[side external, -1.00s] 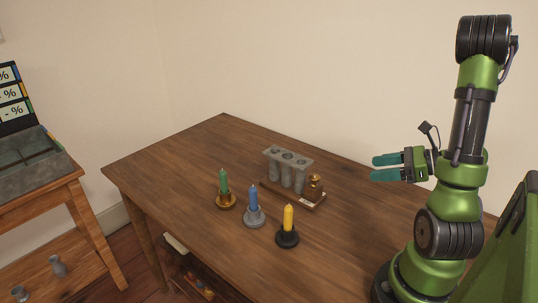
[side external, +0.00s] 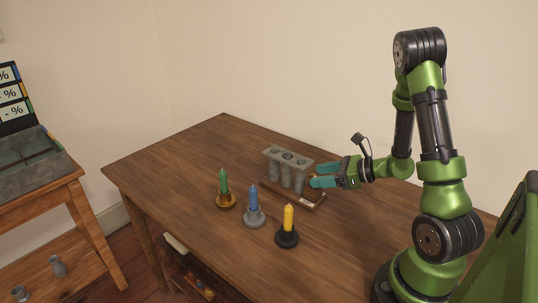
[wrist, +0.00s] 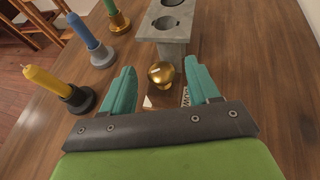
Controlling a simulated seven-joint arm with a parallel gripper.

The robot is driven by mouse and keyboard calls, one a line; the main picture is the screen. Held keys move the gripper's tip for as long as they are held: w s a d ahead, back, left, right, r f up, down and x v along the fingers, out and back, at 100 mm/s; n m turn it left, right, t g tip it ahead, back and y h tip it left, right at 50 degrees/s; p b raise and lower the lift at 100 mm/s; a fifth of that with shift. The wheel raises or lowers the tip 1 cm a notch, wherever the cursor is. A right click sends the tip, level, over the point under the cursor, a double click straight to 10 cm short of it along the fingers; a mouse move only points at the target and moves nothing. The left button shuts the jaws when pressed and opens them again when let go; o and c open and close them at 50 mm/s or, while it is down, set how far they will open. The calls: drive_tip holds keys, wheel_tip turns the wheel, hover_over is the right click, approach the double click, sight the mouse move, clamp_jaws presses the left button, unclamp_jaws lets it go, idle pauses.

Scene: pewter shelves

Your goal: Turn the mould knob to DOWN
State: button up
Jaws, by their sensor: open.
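The grey candle mould (side external: 287,168) stands on a wooden base on the table. In the wrist view the mould (wrist: 168,30) is at the top middle, with round holes in its top. The brass mould knob (wrist: 161,74) shows in the wrist view just in front of the mould. My gripper (wrist: 160,78) is open, with one teal finger to the left of the knob and one to the right, and a gap shows on both sides. In the side view my gripper (side external: 314,176) is at the mould's right end and mostly hides the knob. A label on the base is partly visible, but I cannot read it fully.
A green candle (side external: 223,183), a blue candle (side external: 253,200) and a yellow candle (side external: 288,218) stand in holders to the front left of the mould. The table (side external: 150,160) is clear at the left. A second table (side external: 62,190) stands at the far left.

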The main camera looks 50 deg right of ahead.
drive_tip(key=shift+c, duration=0.3)
drive_tip(key=c, duration=1)
drive_tip(key=shift+w+d+n+g+y, duration=0.1)
drive_tip(key=shift+d+n+g+y, duration=0.05)
drive_tip(key=shift+n+y, duration=0.35)
drive_tip(key=shift+d+n+g+y, duration=0.1)
drive_tip(key=shift+n+g+y, duration=0.05)
drive_tip(key=shift+n+y, duration=0.3)
drive_tip(key=shift+w+d+n+g+y, duration=0.15)
drive_tip(key=shift+n+g+y, duration=0.85)
drive_tip(key=shift+n+y, duration=0.5)
drive_tip(key=o, duration=1.1)
drive_tip(key=shift+c, duration=0.2)
drive_tip(key=shift+d, duration=0.1)
drive_tip(key=v, duration=1.6)
drive_tip(key=shift+s+r, duration=0.2)
drive_tip(key=shift+s, duration=0.15)
